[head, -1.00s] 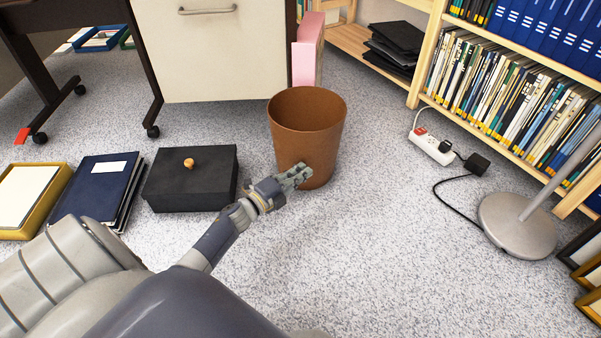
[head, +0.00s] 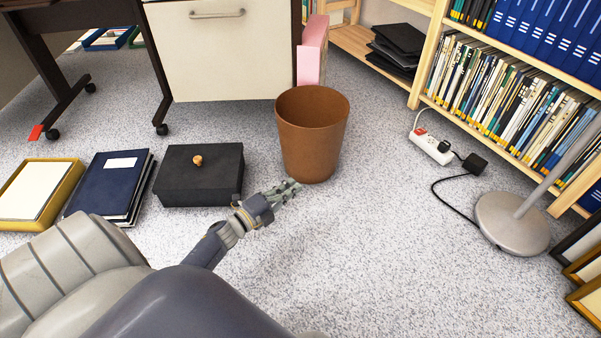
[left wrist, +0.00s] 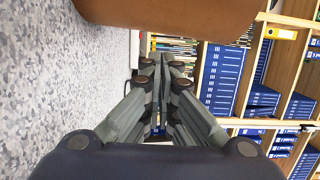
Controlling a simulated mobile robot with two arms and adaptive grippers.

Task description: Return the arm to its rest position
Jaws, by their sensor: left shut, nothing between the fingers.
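My left gripper (head: 287,190) is shut and empty. In the head view it is low in front of the brown bin, to the right of the black box. In the left wrist view its fingers (left wrist: 163,75) are together with nothing between them. My left arm comes in from the lower left of the head view. My right gripper is in neither view.
A brown bin (head: 312,135) stands just beyond my left gripper; its side also shows in the left wrist view (left wrist: 190,15). A black box (head: 199,180), dark blue binders (head: 105,185) and a gold frame (head: 70,190) lie left. A lamp base (head: 511,224) stands right. Carpet between is clear.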

